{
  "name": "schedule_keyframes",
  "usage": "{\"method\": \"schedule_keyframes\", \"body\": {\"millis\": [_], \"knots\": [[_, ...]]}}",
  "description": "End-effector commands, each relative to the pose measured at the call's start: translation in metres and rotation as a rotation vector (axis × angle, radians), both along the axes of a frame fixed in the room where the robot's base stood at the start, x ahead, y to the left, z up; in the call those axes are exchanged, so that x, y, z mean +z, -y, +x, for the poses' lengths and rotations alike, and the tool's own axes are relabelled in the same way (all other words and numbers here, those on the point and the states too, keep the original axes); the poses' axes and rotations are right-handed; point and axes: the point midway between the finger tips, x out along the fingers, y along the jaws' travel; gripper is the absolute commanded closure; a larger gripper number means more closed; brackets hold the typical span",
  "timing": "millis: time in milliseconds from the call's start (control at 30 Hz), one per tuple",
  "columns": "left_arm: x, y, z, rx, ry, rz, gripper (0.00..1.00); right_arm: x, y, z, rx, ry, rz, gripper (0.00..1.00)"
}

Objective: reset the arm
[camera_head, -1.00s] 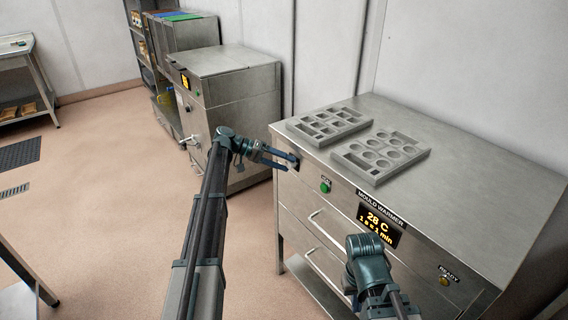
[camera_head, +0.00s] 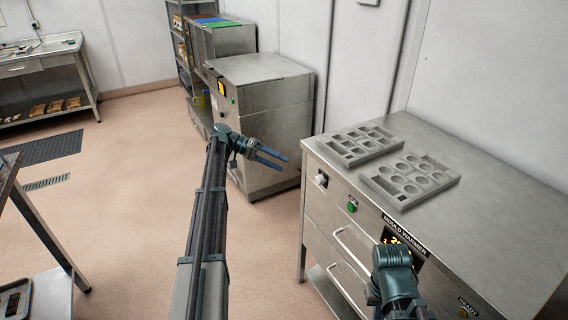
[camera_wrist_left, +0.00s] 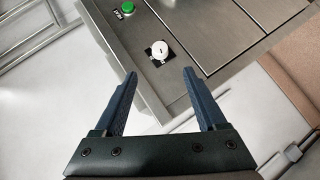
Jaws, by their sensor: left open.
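My left gripper (camera_head: 284,163) is open and empty in the head view, in free air left of the mould warmer (camera_head: 480,190). Its two blue fingers point right, apart from the warmer's white knob (camera_head: 321,179). In the left wrist view the fingers (camera_wrist_left: 160,74) are spread with nothing between them. The knob (camera_wrist_left: 160,50) and the green button (camera_wrist_left: 127,8) lie beyond the tips. My right arm (camera_head: 393,270) shows at the lower right, in front of the warmer's display (camera_head: 393,236), which it partly hides. The right gripper's fingers do not show.
Two grey moulds (camera_head: 358,146) (camera_head: 411,179) lie on the warmer's top. Another steel machine (camera_head: 262,95) stands behind my left arm. A workbench (camera_head: 40,62) is at the far left, and a table edge (camera_head: 35,215) is at near left. The floor between is clear.

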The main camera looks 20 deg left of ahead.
Motion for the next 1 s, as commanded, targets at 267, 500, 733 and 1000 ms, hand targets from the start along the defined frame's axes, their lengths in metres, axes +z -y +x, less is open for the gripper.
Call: {"method": "schedule_keyframes", "body": {"millis": [267, 500, 733, 1000], "knots": [[0.000, 0.000, 0.000, 0.000, 0.000, 0.000, 0.26, 0.000, 0.000, 0.000, 0.000, 0.000, 0.000, 1.00], [0.000, 0.008, -0.003, -0.006, -0.008, 0.009, 0.26, 0.002, 0.000, 0.000, 0.000, 0.000, 0.000, 1.00], [-0.015, 0.119, -0.050, -0.081, -0.142, 0.188, 0.26, 0.024, 0.000, 0.000, 0.000, 0.000, 0.000, 1.00], [-0.040, 0.263, -0.181, -0.175, -0.296, 0.632, 0.26, 0.063, 0.000, 0.000, 0.000, 0.000, 0.000, 1.00]]}}
